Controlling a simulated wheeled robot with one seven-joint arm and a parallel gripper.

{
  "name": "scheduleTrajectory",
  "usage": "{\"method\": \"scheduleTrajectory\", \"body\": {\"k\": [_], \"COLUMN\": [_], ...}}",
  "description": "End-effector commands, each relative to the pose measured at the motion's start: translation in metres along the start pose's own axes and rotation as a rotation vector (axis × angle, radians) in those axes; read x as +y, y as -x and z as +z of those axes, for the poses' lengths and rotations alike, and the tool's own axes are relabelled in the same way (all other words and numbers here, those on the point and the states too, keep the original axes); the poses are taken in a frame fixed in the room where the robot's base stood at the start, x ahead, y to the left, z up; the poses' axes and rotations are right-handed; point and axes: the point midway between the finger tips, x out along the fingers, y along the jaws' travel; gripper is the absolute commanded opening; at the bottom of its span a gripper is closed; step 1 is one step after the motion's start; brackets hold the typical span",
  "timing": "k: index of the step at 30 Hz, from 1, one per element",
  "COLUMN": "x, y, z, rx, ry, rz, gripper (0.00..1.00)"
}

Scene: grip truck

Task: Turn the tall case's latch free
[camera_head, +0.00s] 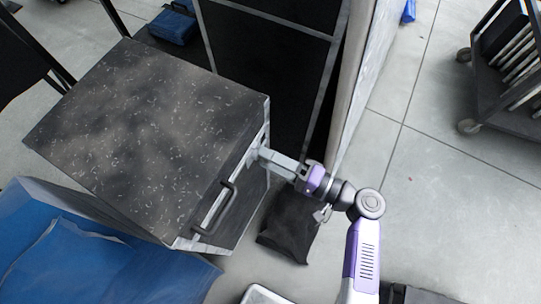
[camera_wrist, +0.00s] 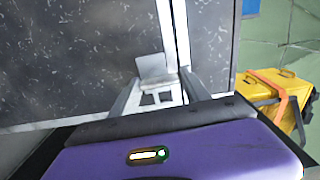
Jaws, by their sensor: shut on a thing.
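The tall case (camera_head: 140,125) is black with pale specks and metal edging, and it stands left of my arm in the head view. In the wrist view its speckled face (camera_wrist: 70,60) fills the left, with a bright metal edge strip beside it. A small grey metal latch (camera_wrist: 151,67) shows at that strip. My gripper (camera_wrist: 158,92) is shut on the latch, with a finger on either side of it. In the head view my gripper (camera_head: 266,157) reaches the case's right side near the upper edge. The latch is mostly hidden there by the fingers.
A dark bar handle (camera_head: 214,208) sticks out from the case's side. A blue cover (camera_head: 70,250) lies at lower left. A dark bag (camera_head: 289,228) lies on the floor below my gripper. A wheeled cart (camera_head: 505,85) stands at right. A yellow case (camera_wrist: 270,95) shows in the wrist view.

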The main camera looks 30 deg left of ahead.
Motion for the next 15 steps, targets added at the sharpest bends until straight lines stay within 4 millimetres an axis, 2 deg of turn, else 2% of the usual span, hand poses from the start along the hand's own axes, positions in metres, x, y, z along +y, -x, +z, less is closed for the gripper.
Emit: {"method": "scheduleTrajectory", "body": {"k": [15], "x": [0.0006], "y": [0.0013], "z": [-0.0013], "rx": [0.005], "ry": [-0.055], "rz": [0.000], "gripper": [0.14]}}
